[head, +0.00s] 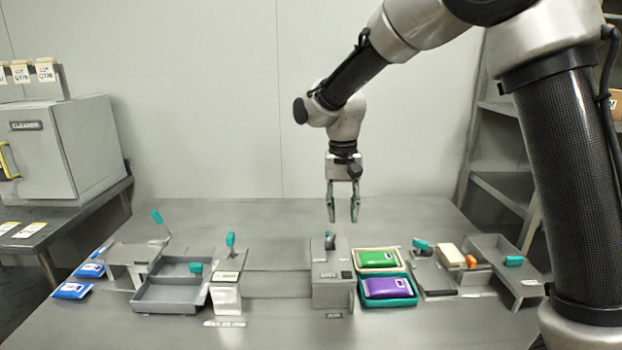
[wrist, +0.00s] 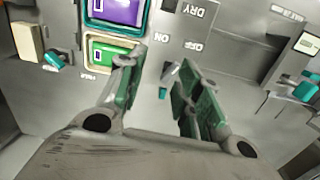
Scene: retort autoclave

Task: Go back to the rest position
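My gripper (head: 342,205) points down above the back of the steel table (head: 390,220), with its two fingers apart and nothing between them. In the wrist view, my gripper (wrist: 155,95) also shows its green-padded fingers spread and empty. The grey switch box (head: 333,290) stands below and in front of it, with a dark lever on top. In the wrist view the box's panel (wrist: 195,25) reads DRY, ON and OFF.
A green pouch (head: 377,258) and a purple pouch (head: 388,287) lie in trays right of the box. Grey bins (head: 170,297) and blue pouches (head: 72,290) are at left. A CLEANER cabinet (head: 60,150) stands far left, shelving (head: 500,185) at right. The air around my gripper is clear.

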